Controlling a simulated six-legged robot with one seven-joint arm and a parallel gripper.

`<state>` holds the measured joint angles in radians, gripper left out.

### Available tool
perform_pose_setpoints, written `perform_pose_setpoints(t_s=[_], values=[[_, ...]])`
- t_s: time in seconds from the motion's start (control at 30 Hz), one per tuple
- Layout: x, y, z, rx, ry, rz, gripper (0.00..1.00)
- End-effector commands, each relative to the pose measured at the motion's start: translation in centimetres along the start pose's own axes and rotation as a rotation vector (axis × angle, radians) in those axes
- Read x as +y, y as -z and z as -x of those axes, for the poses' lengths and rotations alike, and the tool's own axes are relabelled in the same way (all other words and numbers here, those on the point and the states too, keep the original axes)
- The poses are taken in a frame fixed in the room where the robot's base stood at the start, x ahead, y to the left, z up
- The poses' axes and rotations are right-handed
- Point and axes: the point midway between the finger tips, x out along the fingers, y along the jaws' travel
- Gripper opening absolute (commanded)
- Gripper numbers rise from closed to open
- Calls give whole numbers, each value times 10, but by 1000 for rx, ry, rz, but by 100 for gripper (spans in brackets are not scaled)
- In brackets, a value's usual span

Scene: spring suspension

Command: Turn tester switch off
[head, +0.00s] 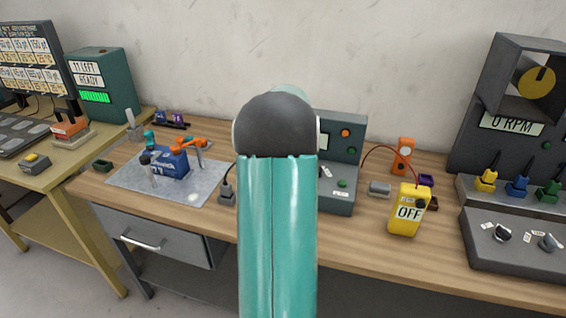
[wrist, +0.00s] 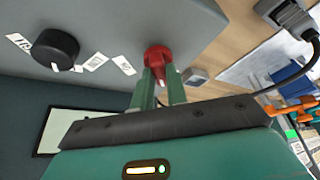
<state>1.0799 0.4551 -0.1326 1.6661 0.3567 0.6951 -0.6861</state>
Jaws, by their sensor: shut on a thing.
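My gripper (wrist: 161,76) shows in the wrist view, its two green fingers shut on a red knob (wrist: 157,54) on the grey face of a bench unit (wrist: 120,18). A white mark shows on the knob between the fingers. A black knob (wrist: 55,49) with white labels around it sits to the left on the same face. In the head view, my teal arm hides the gripper, the red knob and much of the grey-green unit (head: 342,190). That unit's visible right side has an orange-red button and a green button.
A yellow meter (head: 404,222) reading OFF stands right of the unit, with a red wire arching to an orange block (head: 403,150). A grey mat (head: 125,180) holds a blue device at left.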

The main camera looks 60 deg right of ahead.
Motion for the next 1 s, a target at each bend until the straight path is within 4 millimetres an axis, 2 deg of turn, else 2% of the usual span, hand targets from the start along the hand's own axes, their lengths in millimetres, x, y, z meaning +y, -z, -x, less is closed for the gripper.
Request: perform_pose_setpoints(t_s=[0.3, 0.77, 0.8, 0.9, 1.0], values=[[1, 0, 0, -1, 43, 103, 0], [1, 0, 0, -2, 48, 118, 0], [1, 0, 0, -2, 48, 118, 16], [1, 0, 0, -2, 48, 118, 36], [1, 0, 0, -2, 48, 117, 36]])
